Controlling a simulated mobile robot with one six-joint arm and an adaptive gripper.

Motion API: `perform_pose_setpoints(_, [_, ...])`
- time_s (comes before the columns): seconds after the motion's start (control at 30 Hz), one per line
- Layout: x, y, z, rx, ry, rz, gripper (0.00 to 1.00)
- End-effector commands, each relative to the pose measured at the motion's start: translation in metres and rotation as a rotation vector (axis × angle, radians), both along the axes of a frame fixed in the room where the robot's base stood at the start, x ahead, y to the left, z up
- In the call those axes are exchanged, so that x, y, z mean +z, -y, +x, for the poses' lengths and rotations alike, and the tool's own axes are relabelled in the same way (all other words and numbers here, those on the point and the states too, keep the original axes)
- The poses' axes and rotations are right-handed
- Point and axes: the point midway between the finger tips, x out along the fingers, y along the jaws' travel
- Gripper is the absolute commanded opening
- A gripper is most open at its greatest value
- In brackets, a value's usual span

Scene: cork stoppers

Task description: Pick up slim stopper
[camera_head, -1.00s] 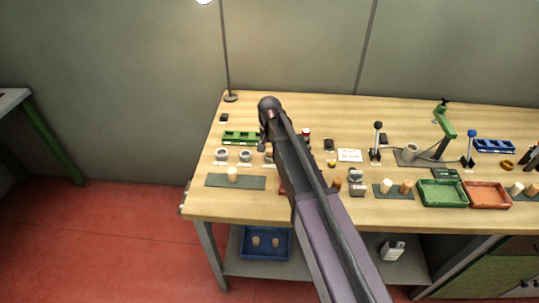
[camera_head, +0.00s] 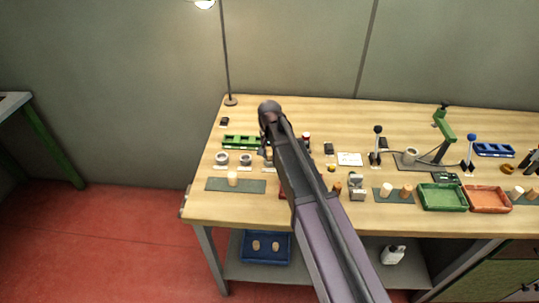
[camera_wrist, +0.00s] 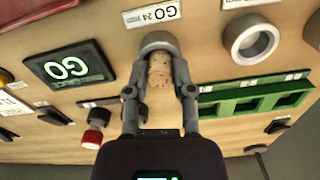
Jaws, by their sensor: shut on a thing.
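In the wrist view a speckled tan cork stopper (camera_wrist: 159,76) stands between the fingertips of my gripper (camera_wrist: 160,92). The fingers are shut on its sides. Its far end meets a grey ring gauge (camera_wrist: 152,39) labelled GO 24; I cannot tell whether it is inside the ring or only in front of it. In the head view my arm hides the held stopper and most of my gripper.
A second grey ring (camera_wrist: 251,40) and a green slotted block (camera_wrist: 262,104) are beside the gripper. A pale stopper (camera_head: 232,178) stands on a dark mat (camera_head: 252,187).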

Motion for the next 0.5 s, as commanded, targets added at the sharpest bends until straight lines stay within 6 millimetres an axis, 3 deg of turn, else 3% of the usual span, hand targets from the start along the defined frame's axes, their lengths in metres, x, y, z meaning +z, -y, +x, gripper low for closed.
perform_pose_setpoints(0.5, [0.035,0.0,0.0,0.0,0.0,0.0,0.16])
